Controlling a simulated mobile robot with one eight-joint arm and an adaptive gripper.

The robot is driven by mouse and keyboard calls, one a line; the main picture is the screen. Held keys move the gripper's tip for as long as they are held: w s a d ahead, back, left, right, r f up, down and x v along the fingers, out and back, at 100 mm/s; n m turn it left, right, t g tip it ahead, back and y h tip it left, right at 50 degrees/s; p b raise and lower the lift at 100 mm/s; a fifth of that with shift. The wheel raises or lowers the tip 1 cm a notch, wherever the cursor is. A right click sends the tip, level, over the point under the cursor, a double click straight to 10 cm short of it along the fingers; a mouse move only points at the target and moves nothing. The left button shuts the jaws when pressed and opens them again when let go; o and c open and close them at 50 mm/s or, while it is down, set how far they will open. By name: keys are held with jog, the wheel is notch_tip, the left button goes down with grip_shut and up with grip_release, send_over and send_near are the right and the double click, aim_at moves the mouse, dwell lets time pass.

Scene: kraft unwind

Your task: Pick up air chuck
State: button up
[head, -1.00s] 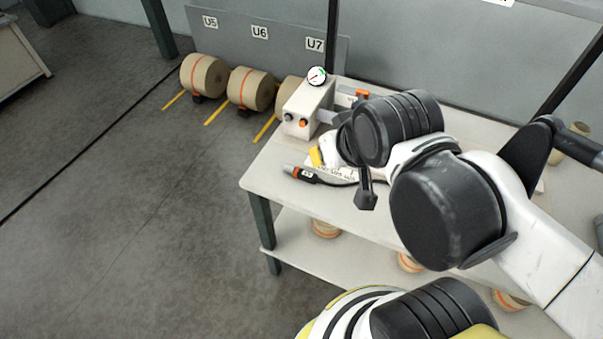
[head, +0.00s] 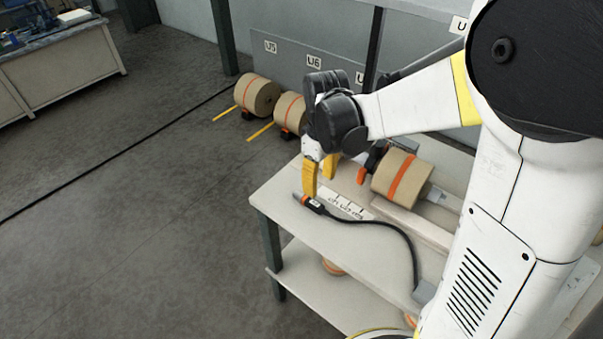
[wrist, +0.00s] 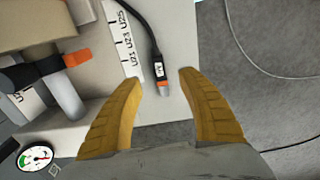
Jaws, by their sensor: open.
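The air chuck (head: 314,205) is a dark tool with an orange band and a metal tip, lying near the left end of the table (head: 290,217). Its black hose (head: 402,238) curves across the tabletop to a grey fitting. In the wrist view the air chuck (wrist: 160,72) appears between the tips of my two yellow fingers, its tip toward me. My gripper (head: 319,187) is open and empty, pointing down above the chuck; it also shows in the wrist view (wrist: 160,78). I see no contact.
A kraft roll with an orange band (head: 402,178) sits behind on the table, beside a black and orange clamp (head: 370,163). A label strip (head: 346,206) lies next to the chuck. A gauge (wrist: 36,157) shows lower left in the wrist view. Open floor (head: 130,240) lies left.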

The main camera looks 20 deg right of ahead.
aim_at(318, 205)
notch_tip(318, 205, down, 6)
jog(key=shift+w+r+b, duration=0.1)
jog(key=shift+b, duration=1)
jog(key=f+b, duration=0.3)
jog(key=f, duration=0.2)
jog(key=shift+w+f, duration=0.15)
jog(key=shift+w, duration=0.05)
jog(key=shift+d, duration=0.1)
grip_shut()
